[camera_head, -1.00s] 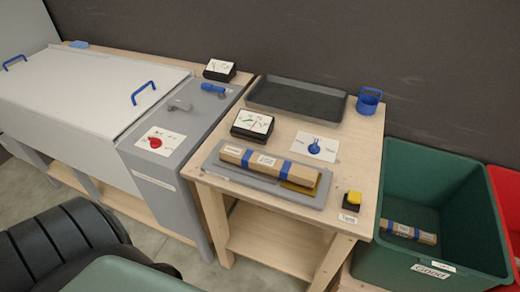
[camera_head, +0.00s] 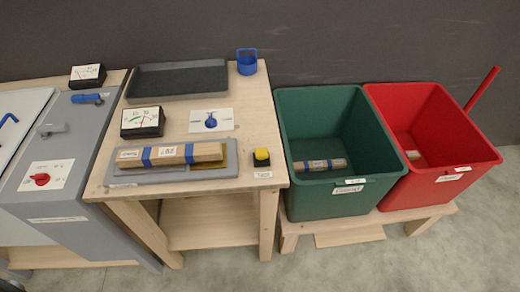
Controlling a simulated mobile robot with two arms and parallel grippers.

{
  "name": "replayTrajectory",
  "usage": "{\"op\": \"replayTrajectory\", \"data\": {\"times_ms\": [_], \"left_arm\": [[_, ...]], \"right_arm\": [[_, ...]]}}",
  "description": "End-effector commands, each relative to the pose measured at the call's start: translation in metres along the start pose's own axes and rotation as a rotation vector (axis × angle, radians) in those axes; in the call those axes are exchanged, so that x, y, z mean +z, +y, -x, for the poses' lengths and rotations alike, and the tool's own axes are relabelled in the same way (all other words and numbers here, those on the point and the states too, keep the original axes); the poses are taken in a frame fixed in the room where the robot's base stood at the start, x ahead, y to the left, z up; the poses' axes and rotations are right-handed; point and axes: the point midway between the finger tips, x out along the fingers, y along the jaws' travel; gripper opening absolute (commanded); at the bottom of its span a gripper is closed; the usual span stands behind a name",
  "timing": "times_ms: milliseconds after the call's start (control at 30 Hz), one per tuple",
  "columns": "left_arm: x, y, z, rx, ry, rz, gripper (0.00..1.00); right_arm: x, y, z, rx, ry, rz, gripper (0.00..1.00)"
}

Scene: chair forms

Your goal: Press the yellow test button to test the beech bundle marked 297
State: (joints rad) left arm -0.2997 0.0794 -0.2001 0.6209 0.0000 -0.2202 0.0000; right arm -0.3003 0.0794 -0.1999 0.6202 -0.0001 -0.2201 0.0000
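The yellow test button (camera_head: 261,154) sits on a black base near the front right corner of the wooden table (camera_head: 262,108), with a small label in front of it. A beech bundle (camera_head: 168,155) with blue bands lies on the grey test plate (camera_head: 231,157), left of the button. Its label is too small to read. A meter (camera_head: 142,122) with a white dial and a blue knob on a white card (camera_head: 211,121) stand behind the bundle. Neither of my grippers is in view.
A green bin (camera_head: 298,106) right of the table holds another banded bundle (camera_head: 320,165). A red bin (camera_head: 446,115) stands farther right with a small piece inside. A grey cabinet (camera_head: 85,140) adjoins left.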

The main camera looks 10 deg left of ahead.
Motion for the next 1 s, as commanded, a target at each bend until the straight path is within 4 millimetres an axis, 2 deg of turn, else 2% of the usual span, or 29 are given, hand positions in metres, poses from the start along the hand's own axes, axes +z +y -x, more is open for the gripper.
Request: {"op": "replayTrajectory", "data": {"times_ms": [367,400,600,633,1000], "left_arm": [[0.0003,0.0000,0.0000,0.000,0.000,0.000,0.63],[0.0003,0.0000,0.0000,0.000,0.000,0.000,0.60],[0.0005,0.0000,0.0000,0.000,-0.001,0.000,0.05],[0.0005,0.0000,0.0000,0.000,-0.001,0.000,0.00],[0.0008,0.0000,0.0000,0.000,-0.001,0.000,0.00]], "right_arm": [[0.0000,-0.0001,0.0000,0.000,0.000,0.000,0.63],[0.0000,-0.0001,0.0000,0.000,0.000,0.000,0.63],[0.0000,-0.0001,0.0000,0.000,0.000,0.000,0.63],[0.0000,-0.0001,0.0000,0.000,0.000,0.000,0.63],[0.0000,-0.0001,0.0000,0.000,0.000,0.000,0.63]]}}
